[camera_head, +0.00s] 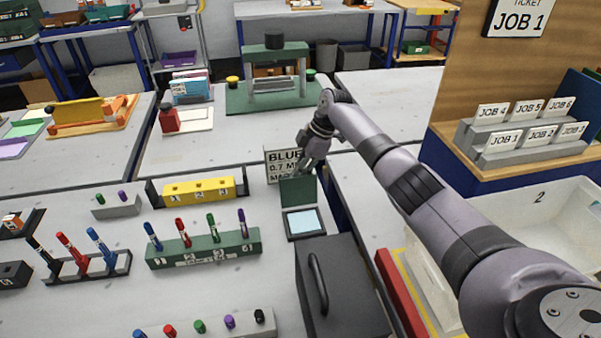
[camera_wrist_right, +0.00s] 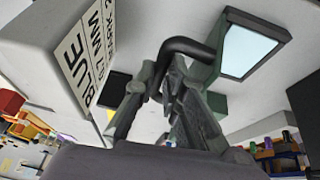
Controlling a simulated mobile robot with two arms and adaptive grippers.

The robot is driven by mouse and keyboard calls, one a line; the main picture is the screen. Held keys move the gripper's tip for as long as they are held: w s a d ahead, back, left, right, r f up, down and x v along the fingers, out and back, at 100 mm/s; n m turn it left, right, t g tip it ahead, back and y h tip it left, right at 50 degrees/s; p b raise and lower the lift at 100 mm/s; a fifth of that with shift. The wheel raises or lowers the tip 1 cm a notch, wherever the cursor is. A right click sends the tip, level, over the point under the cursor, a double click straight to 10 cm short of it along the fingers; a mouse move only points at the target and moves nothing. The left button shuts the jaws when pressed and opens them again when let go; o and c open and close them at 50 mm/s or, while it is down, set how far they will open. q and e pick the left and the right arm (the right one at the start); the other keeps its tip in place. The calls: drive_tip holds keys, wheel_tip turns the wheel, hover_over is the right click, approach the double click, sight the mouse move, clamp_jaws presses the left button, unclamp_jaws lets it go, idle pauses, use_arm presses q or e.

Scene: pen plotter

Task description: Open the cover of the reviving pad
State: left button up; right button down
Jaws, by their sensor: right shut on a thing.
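The reviving pad (camera_head: 304,222) is a small dark-framed tray with a pale blue surface, lying on the table in the head view. Its green cover (camera_head: 298,191) stands roughly upright at the pad's far edge, so the blue surface is exposed. My right gripper (camera_head: 308,165) is at the cover's top edge. In the wrist view the fingers (camera_wrist_right: 168,82) are shut on a dark bent handle (camera_wrist_right: 187,46) on the cover (camera_wrist_right: 208,72); the pad (camera_wrist_right: 246,50) shows beyond it. The exact finger contact is partly hidden. My left gripper is not in view.
A sign reading BLUE (camera_head: 284,158) stands right behind the cover. A dark box with a handle (camera_head: 341,290) is in front of the pad. A green rack of pens (camera_head: 203,250) and a yellow numbered block (camera_head: 198,190) stand to the left.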

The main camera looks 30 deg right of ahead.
drive_tip(key=shift+w+d+f, duration=0.1)
drive_tip(key=shift+w+d, duration=0.15)
drive_tip(key=shift+w, duration=0.15)
drive_tip(key=c, duration=2.1)
unclamp_jaws()
drive_tip(key=shift+o, duration=1.3)
drive_tip(key=shift+w+f, duration=0.5)
drive_tip(key=shift+w, duration=0.1)
drive_tip(key=shift+o, duration=0.9)
drive_tip(key=shift+w, duration=0.1)
drive_tip(key=v, duration=1.2)
